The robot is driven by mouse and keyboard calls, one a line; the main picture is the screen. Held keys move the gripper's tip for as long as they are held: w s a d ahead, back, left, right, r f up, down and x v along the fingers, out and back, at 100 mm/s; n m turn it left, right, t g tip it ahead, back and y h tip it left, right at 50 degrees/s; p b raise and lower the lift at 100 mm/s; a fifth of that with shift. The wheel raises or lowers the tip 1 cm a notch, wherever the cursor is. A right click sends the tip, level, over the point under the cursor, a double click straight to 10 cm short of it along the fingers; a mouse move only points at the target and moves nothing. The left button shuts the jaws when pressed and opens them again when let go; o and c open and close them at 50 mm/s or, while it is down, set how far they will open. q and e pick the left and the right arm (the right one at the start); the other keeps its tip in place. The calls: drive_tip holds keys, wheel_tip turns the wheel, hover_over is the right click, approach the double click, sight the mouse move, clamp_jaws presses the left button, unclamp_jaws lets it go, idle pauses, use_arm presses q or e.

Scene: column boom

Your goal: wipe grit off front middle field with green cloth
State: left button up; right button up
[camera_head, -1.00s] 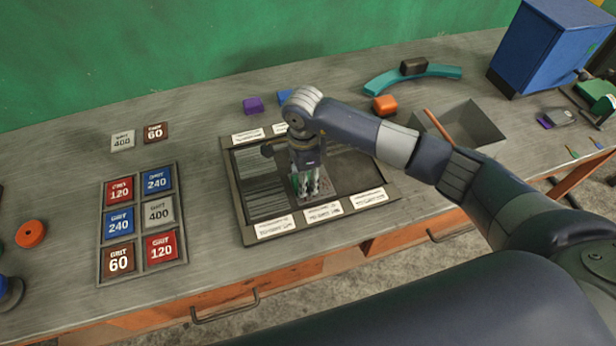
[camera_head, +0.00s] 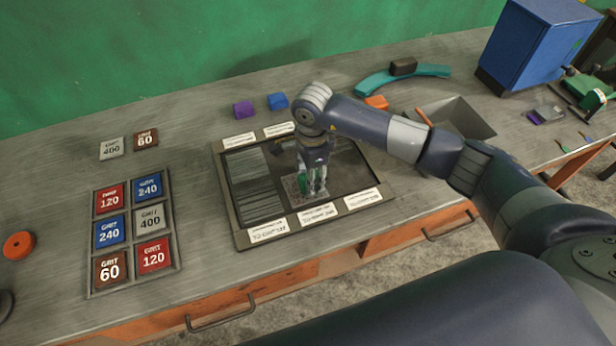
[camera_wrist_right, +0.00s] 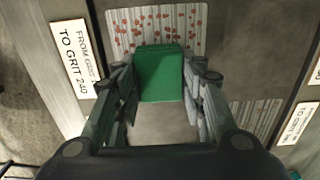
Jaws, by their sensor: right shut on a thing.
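My right gripper (camera_head: 314,190) is shut on the green cloth (camera_wrist_right: 161,72), a folded block between its fingers. In the head view a little of the cloth (camera_head: 302,183) shows beside the fingers, low over the dark framed board (camera_head: 228,205). The front middle field (camera_wrist_right: 122,38) is a pale striped patch with several red grit specks, seen beyond the cloth in the wrist view. The cloth overlaps its near edge there; I cannot tell whether they touch. In the head view the field (camera_head: 291,186) is partly hidden by the gripper. My left gripper is not in view.
White labels (camera_head: 268,229) line the board's frame. A tray of grit tiles (camera_head: 174,262) lies to the left. Purple (camera_head: 243,110) and blue (camera_head: 278,101) blocks stand behind the board. A grey open bin (camera_head: 470,118) and an orange block (camera_head: 377,102) are to the right.

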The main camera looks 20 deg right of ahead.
sight(300, 183)
drive_tip(key=shift+s+d+f, duration=0.1)
drive_tip(key=shift+f, duration=0.15)
drive_tip(key=shift+s+a+b, duration=0.15)
drive_tip(key=shift+a+b, duration=0.15)
drive_tip(key=shift+a, duration=0.4)
drive_tip(key=shift+a+r, duration=0.1)
drive_tip(key=shift+a, duration=1)
drive_tip(key=shift+d+b, duration=0.2)
drive_tip(key=shift+b, duration=0.1)
drive_tip(key=shift+w+d, duration=0.2)
drive_tip(key=shift+d, duration=0.2)
drive_tip(key=shift+d+r, duration=0.15)
drive_tip(key=shift+d, duration=0.2)
wheel_tip(300, 183, up, 9)
drive_tip(key=p, duration=0.4)
drive_tip(key=shift+w+r, duration=0.1)
